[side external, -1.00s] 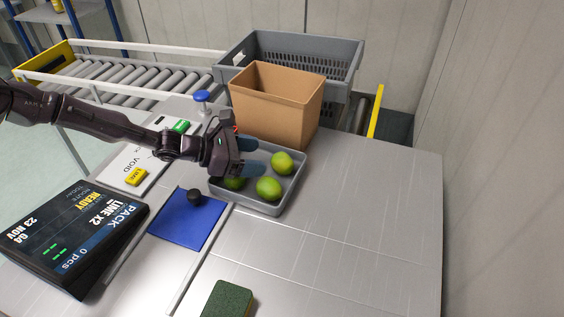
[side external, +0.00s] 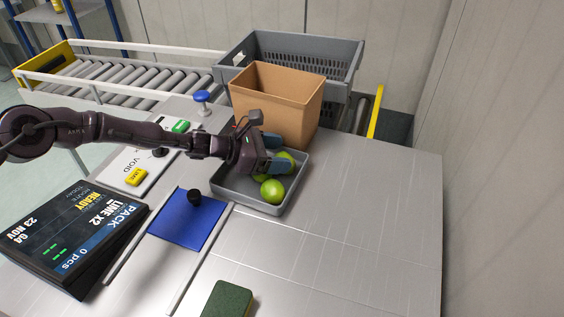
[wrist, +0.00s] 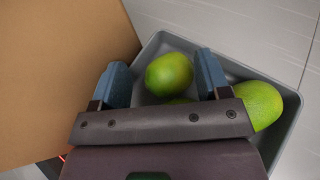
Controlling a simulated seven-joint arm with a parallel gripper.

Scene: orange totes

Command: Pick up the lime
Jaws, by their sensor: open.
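Several green limes lie in a shallow grey tray (side external: 297,190). In the wrist view one lime (wrist: 169,73) is between my open fingers, with a gap on both sides. A second lime (wrist: 258,103) lies outside the right finger; a green sliver of another shows just above the gripper body. In the side view my gripper (side external: 277,153) is over the back of the tray, its blue fingers partly covering the rear lime (side external: 288,157). The front lime (side external: 272,190) is in plain view.
A tall open cardboard box (side external: 275,100) stands right behind the tray, close to my gripper; it fills the left of the wrist view. A grey crate (side external: 345,60) is behind it. A blue mat (side external: 187,222) and a green sponge (side external: 228,299) lie in front. The right table is clear.

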